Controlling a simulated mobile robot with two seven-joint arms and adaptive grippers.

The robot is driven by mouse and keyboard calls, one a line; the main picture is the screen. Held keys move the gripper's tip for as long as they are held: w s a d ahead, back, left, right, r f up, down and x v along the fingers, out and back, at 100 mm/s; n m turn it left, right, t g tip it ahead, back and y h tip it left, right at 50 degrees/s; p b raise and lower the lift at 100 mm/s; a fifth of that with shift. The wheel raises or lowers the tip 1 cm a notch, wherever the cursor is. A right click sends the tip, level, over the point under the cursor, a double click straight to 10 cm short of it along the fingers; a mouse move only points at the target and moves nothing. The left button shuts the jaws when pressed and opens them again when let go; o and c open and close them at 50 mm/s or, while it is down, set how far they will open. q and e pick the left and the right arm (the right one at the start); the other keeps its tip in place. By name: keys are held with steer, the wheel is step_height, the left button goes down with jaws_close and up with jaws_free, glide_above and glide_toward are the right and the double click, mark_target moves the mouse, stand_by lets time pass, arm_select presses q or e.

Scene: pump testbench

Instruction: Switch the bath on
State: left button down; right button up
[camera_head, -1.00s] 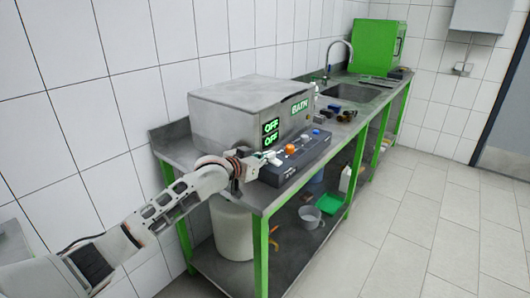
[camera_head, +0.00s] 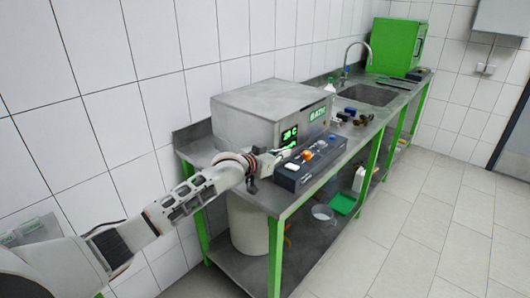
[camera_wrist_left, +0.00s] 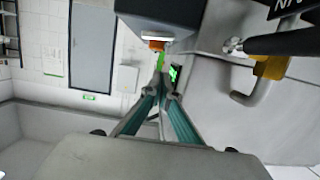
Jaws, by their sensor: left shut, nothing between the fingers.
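The bath (camera_head: 245,112) is a grey steel box with a green "BATH" sign (camera_head: 318,114) on the bench. Its small display (camera_head: 290,133) is lit green and appears to read "20 C". A dark control box (camera_head: 318,163) lies in front of it, with a white switch (camera_head: 292,165), an orange knob (camera_head: 307,155) and a blue knob (camera_head: 332,138). My left gripper (camera_head: 283,151) is shut and empty at the near end of the control box, close to the display; contact cannot be told. In the left wrist view its fingers (camera_wrist_left: 164,92) meet below the dark box (camera_wrist_left: 165,12).
The steel bench (camera_head: 262,196) has green legs and a lower shelf with a white bucket (camera_head: 248,226) and a green tray (camera_head: 343,203). Dark fittings (camera_head: 350,114), a sink (camera_head: 372,94) and a green cabinet (camera_head: 398,46) stand farther back. The tiled floor at right is clear.

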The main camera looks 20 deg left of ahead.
arm_select(q)
steer(key=v, duration=0.9)
steer(key=shift+a+f, duration=0.2)
steer(key=shift+f, duration=0.05)
steer(key=shift+s, duration=0.1)
